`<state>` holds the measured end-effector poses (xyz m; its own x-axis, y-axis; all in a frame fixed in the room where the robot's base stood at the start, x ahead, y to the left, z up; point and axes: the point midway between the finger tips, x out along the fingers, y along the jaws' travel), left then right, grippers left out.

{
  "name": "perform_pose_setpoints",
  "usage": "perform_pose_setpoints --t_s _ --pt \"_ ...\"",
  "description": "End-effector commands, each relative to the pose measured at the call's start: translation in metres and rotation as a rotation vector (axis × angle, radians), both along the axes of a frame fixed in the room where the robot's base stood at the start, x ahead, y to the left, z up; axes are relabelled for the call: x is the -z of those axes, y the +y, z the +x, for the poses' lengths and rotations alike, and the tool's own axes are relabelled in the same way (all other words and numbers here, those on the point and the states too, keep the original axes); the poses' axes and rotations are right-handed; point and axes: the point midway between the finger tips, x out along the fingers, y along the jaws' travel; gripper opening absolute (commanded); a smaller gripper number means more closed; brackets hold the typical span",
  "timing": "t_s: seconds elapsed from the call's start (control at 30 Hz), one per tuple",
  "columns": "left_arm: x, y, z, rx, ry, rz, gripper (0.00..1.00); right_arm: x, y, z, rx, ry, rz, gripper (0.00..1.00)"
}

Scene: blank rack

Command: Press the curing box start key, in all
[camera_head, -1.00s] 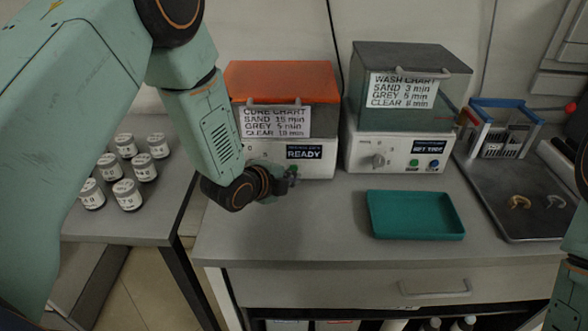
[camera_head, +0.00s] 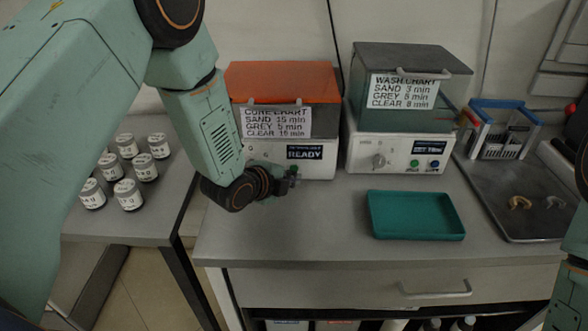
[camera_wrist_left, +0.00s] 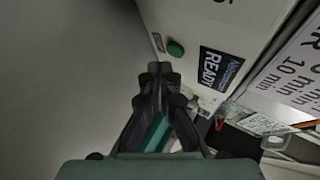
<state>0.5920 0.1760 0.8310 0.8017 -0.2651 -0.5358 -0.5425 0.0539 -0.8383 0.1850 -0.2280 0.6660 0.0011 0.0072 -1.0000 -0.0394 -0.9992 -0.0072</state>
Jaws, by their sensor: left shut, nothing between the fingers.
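The curing box (camera_head: 283,90) has an orange lid, a cure chart on its front and a display (camera_head: 305,153) reading READY. The green start key (camera_wrist_left: 175,48) shows on its front panel in the left wrist view, beside the READY display (camera_wrist_left: 214,69). My left gripper (camera_head: 294,177) is shut and empty, just in front of the lower panel. In the left wrist view its fingertips (camera_wrist_left: 159,68) are close to the green key, with a small visible gap in the picture. Whether they touch the panel cannot be told. My right gripper is not in view.
The wash box (camera_head: 400,150) stands to the right with its own chart and keys. A teal tray (camera_head: 417,236) lies on the bench in front of it. A metal tray (camera_head: 510,190) with a rack is at the right. Several labelled jars (camera_head: 128,194) stand on the left table.

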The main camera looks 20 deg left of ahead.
Motion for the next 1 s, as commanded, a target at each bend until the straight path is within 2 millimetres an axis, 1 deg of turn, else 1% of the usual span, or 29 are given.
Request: perform_pose_setpoints --t_s 0.17,0.43,1.0 --pt "0.0 0.0 0.001 0.0 -0.001 0.0 0.0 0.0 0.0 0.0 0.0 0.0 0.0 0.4" --pt "0.001 0.002 0.009 0.001 0.0 0.001 0.0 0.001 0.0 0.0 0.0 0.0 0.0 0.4" --pt "0.001 0.003 0.011 0.0 0.0 0.0 0.0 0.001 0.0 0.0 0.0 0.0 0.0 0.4"
